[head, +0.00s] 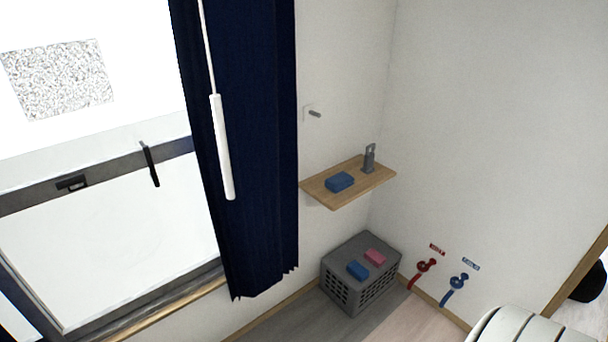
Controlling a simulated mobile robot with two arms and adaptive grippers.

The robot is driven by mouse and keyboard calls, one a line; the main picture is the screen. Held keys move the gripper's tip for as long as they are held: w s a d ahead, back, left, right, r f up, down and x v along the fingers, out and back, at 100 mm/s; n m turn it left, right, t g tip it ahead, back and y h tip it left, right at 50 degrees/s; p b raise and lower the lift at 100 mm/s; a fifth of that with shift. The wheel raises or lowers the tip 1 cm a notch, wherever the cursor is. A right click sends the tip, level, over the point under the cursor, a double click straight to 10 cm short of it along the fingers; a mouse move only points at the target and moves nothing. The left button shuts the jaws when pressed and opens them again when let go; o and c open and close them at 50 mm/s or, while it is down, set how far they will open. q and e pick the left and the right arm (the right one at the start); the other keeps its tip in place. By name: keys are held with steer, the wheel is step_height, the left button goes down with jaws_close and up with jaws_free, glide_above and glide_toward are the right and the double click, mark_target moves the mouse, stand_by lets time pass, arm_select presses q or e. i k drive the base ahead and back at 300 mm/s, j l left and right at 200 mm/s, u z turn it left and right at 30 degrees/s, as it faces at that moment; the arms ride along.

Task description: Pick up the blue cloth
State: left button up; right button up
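A blue folded cloth or block (340,182) lies on a small wooden wall shelf (328,200). A second, similar blue piece (357,270) lies on top of a grey crate (343,293) on the floor below, beside a pink piece (375,257). I cannot tell which blue piece is the cloth. Neither of my grippers shows in the head view.
A grey dispenser-like object (369,158) stands on the shelf. A dark blue curtain (250,150) hangs left of it, with a white rod (222,147) in front. Red (425,268) and blue (457,284) valves sit low on the right wall.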

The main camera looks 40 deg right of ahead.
mark_target(337, 184)
steer(key=l+u, duration=0.3)
steer(key=l, duration=0.95)
steer(key=l+u, duration=0.25)
steer(key=l, duration=1)
steer(key=k, duration=0.05)
